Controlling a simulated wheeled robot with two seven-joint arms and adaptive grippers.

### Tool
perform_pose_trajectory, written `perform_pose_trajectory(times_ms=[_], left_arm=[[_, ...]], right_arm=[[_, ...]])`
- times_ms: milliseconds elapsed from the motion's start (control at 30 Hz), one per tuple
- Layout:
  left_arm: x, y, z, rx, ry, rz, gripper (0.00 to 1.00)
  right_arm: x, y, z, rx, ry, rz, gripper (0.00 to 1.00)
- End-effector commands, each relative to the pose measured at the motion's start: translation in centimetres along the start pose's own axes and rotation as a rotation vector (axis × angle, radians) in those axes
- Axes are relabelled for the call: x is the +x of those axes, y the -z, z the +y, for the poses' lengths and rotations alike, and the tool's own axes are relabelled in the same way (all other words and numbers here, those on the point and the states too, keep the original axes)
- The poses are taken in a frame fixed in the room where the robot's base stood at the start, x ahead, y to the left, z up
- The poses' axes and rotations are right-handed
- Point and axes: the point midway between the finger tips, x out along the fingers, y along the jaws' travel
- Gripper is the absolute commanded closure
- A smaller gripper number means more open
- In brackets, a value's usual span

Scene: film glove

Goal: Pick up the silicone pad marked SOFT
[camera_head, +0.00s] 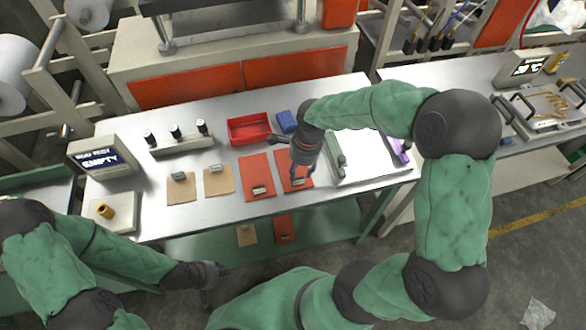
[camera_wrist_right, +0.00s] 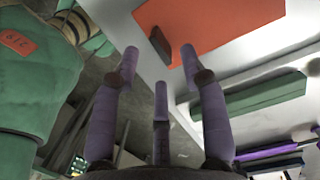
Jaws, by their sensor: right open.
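Two orange-red pads lie on the metal table, a left one (camera_head: 256,170) and a right one (camera_head: 285,158), each with a small block at its near part. Two tan pads (camera_head: 181,194) lie to their left, also with small blocks. I cannot read SOFT on any pad. My right gripper (camera_head: 294,174) is over the right red pad and partly hides it. In the right wrist view the open, empty fingers (camera_wrist_right: 160,75) point towards an orange pad (camera_wrist_right: 225,22) with a dark block (camera_wrist_right: 160,46). My left gripper (camera_head: 206,298) hangs in front of the table; its fingers are unclear.
A red tray (camera_head: 249,128) and a blue item (camera_head: 286,122) stand behind the pads. A green bar (camera_head: 334,150) lies on a pale plate to the right. A display box (camera_head: 100,157) and scale (camera_head: 110,212) are at the left. More pads (camera_head: 284,229) lie on the lower shelf.

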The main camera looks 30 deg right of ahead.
Motion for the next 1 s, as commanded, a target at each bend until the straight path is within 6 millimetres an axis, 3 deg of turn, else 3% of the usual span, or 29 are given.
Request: perform_pose_trajectory(times_ms=[267,533,800,967,1000], left_arm=[[0.5,0.1,-0.2,0.0,0.0,0.001,0.6],[1.5,0.1,-0.5,0.0,0.0,0.001,0.6],[1.5,0.1,-0.5,0.0,0.0,0.001,0.6],[1.5,0.1,-0.5,0.0,0.0,0.001,0.6],[1.5,0.1,-0.5,0.0,0.0,0.001,0.6]], right_arm=[[1.6,0.1,0.1,0.0,0.0,0.0,0.56],[5.3,0.3,0.4,0.001,-0.002,0.0,0.56],[5.7,0.3,0.4,0.0,0.001,0.0,0.56],[5.6,0.3,0.4,0.0,0.001,0.0,0.99],[5.6,0.3,0.4,0.0,0.001,0.0,1.0]])
